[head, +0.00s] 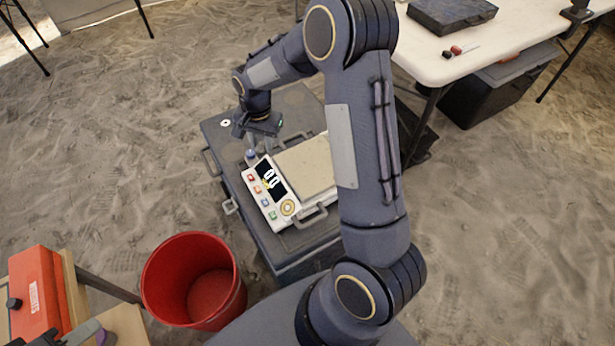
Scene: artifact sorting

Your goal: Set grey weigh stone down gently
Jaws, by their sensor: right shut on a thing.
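My right gripper (254,140) points down over the far left part of a dark grey case, beside a white scale (284,209) with a dark display and coloured buttons. It is shut on a small bluish-grey thing, which looks like the grey weigh stone (251,155), just below the fingers. The scale's beige plate (305,165) is partly behind my right arm. My left gripper is not in view.
The grey case (222,150) stands on sand, with a white disc (225,123) on its lid. A red bucket (150,285) stands at the lower left, near a red box (38,292). A white table (515,45) with a dark case (451,12) is at the upper right.

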